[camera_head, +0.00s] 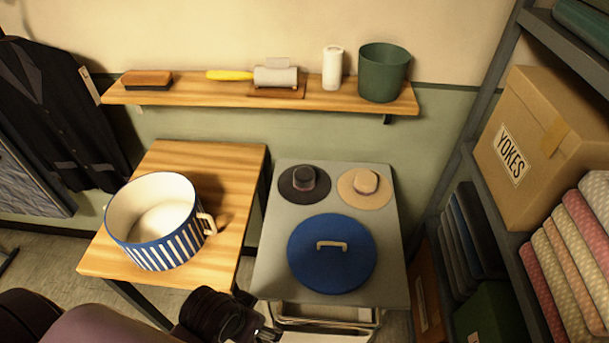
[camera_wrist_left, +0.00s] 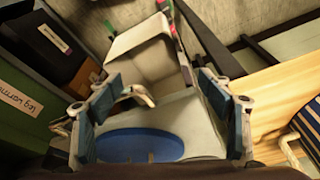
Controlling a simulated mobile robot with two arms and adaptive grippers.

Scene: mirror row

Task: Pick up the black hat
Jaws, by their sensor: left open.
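The black hat (camera_head: 304,183) lies brim down at the back left of the grey cabinet top (camera_head: 270,258). The tan hat (camera_head: 365,187) is close to its right, and a large blue lid (camera_head: 332,270) with a pale handle lies in front of both. My left gripper (camera_head: 268,333) is at the front left of the cabinet, well short of the black hat. In the left wrist view its fingers (camera_wrist_left: 158,112) are apart and empty, with the blue lid (camera_wrist_left: 140,146) behind them. The hat is not visible there. My right gripper is in neither view.
A wooden table (camera_head: 215,160) with a striped pot (camera_head: 155,222) stands left of the cabinet. Above, a wall shelf (camera_head: 220,95) holds a brush, a roller, a white cylinder and a green bin (camera_head: 384,72). Shelving with a YOKES box (camera_head: 545,135) bounds the right side.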

